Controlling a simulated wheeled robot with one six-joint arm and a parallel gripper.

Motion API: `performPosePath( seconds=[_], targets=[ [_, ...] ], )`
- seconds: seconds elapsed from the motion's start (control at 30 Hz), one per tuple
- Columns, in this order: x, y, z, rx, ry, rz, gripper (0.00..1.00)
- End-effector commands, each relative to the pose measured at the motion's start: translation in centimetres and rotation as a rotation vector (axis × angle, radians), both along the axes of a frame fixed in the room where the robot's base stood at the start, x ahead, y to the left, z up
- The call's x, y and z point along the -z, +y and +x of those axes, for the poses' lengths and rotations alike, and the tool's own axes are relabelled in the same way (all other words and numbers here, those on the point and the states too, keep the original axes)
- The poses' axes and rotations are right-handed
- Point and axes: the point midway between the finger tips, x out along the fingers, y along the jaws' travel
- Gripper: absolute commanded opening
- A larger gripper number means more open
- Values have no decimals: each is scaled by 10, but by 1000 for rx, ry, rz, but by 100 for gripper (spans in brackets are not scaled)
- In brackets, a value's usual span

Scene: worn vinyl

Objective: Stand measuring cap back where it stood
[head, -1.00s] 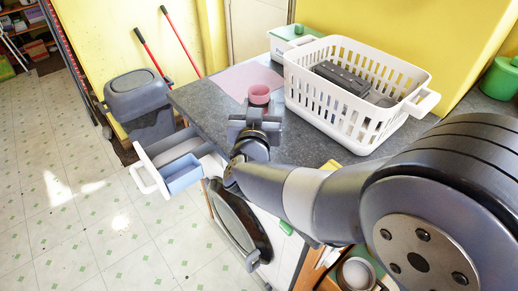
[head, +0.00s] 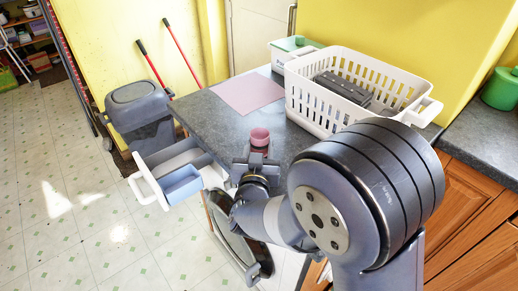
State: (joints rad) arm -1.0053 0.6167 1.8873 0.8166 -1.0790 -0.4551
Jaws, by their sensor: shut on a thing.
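The measuring cap (head: 260,137) is a small pink cup, upright with its open rim facing up. My gripper (head: 259,152) is shut on it. In the picture the cap lies against the grey worktop (head: 222,118), in front of the pink mat (head: 248,92) and clear of it. I cannot tell how high it is above the worktop. Below and left of my gripper, the white detergent drawer (head: 150,178) of the washing machine stands pulled out, with a blue compartment (head: 182,186) in it. My gripper hides part of the worktop's front edge.
A white slotted basket (head: 312,108) holding dark grey things stands right of the mat. A green-lidded box (head: 292,46) is behind it. A green pot (head: 501,88) is far right. A grey bin (head: 140,112) stands left of the worktop. The tiled floor (head: 60,190) is open.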

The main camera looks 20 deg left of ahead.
Motion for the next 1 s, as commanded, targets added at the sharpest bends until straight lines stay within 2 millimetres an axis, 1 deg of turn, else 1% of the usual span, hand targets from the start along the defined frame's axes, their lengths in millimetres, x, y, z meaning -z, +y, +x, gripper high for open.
performPosePath(
  seconds=[0.57, 0.6, 0.83, 1.0],
  targets=[
    [18, -1, -1, 0, 10, -8, 16],
    [19, -1, -1, -1, 12, -10, 44],
    [20, -1, -1, 0, 14, -11, 63],
    [21, -1, -1, 0, 14, -11, 64]
  ],
)
